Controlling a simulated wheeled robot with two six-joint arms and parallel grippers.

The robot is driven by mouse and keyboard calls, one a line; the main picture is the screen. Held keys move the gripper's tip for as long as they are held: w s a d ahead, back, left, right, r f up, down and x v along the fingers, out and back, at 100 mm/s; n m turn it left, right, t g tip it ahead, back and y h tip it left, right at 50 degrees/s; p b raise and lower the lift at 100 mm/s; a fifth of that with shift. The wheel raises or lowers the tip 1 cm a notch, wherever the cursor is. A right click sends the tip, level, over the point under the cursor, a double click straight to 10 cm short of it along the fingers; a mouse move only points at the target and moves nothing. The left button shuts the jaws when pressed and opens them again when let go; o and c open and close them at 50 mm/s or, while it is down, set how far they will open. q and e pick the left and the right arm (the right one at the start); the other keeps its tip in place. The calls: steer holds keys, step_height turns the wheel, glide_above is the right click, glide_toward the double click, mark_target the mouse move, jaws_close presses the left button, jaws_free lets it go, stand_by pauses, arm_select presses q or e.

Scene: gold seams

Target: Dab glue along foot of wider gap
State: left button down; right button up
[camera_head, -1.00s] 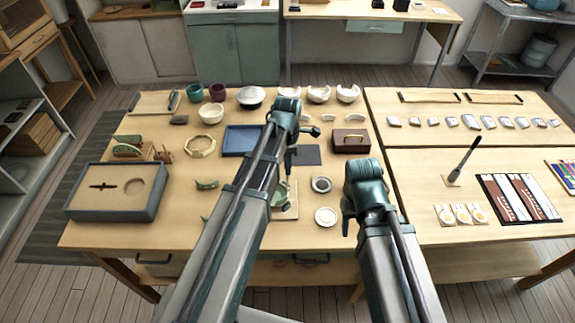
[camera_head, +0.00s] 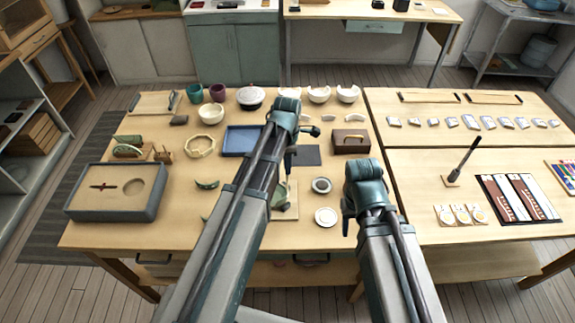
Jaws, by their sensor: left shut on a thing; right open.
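My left gripper (camera_head: 290,158) points down over the middle of the table, beside a pale board (camera_head: 291,188). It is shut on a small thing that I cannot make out. A green piece (camera_head: 280,197) on the board is mostly hidden by my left arm, so I cannot see the gap or its foot. Loose green shards (camera_head: 207,184) lie left of the arm. My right gripper (camera_head: 347,212) is open and empty, right of a white round dish (camera_head: 325,217). A grey ring-shaped dish (camera_head: 321,185) lies behind that dish.
A grey-rimmed box (camera_head: 115,208) stands at the left. A blue tray (camera_head: 241,141), a dark mat (camera_head: 307,155) and a brown case (camera_head: 351,141) lie behind. White bowls (camera_head: 319,94) stand at the back. The right table holds shards and a brush on a stand (camera_head: 461,162).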

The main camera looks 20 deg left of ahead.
arm_select(q)
steer(key=shift+w+a, duration=0.1)
steer(key=shift+w, duration=0.05)
steer(key=shift+w+a, duration=0.65)
steer(key=shift+w, duration=0.05)
steer(key=shift+f, duration=0.25)
stand_by(0.8)
steer(key=shift+r, duration=0.25)
steer(key=shift+a, duration=0.1)
stand_by(0.4)
steer(key=shift+w+a, duration=0.2)
steer(key=shift+a, duration=0.25)
steer(key=shift+w+a, duration=0.2)
steer(key=shift+a, duration=0.25)
steer(key=shift+f, duration=0.25)
stand_by(0.7)
